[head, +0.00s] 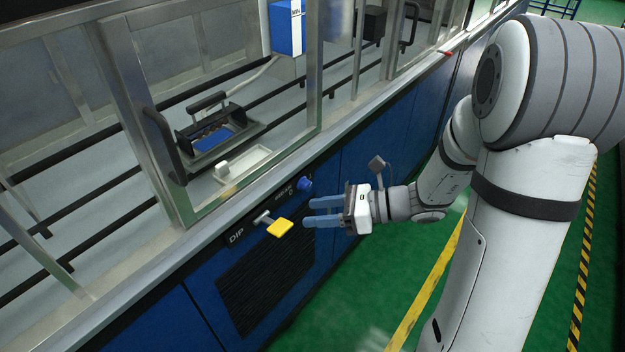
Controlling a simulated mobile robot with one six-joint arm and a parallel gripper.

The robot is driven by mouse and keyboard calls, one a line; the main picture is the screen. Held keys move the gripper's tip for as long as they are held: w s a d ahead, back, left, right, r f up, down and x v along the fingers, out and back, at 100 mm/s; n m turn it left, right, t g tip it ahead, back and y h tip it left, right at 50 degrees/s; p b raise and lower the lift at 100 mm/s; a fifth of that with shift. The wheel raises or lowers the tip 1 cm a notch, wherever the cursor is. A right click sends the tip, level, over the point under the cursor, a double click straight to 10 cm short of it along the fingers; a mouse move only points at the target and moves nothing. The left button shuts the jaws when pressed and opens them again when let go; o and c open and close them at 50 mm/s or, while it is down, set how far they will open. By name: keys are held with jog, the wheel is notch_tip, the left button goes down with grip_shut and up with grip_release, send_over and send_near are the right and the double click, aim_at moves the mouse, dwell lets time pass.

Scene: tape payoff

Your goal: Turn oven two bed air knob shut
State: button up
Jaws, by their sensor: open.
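A blue round knob (304,184) sits on the dark label strip of the blue front panel, under the metal ledge. Small white marks lie beside it, too small to read for sure, so I cannot confirm that it is oven two's bed air knob or tell its setting. My gripper (308,212) is open, its two blue fingers pointing left toward the panel. Nothing shows between them. The fingers appear just below the knob in the picture, between it and a yellow-ended lever. I see no clear contact with either.
The yellow-ended lever (279,228) juts from the panel near the letters DIP, close to my fingertips. A dark vent grille (262,287) lies below. A metal-framed window with a black handle (166,146) stands above the ledge. Green floor (350,300) is free at the right.

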aim_at(309, 188)
jog(key=w+d+f+m+t+b, duration=0.3)
jog(key=w+d+f+m+t, duration=0.2)
jog(key=w+f+m+t, duration=0.45)
jog(key=w+a, duration=0.1)
jog(key=a, duration=0.1)
jog(key=w+a+r+m, duration=0.1)
jog(key=w+a, duration=0.1)
jog(key=w+a+m+g, duration=0.1)
jog(key=a, duration=0.1)
jog(key=shift+w+a+r, duration=0.3)
jog(key=shift+w, duration=0.1)
jog(key=c, duration=1)
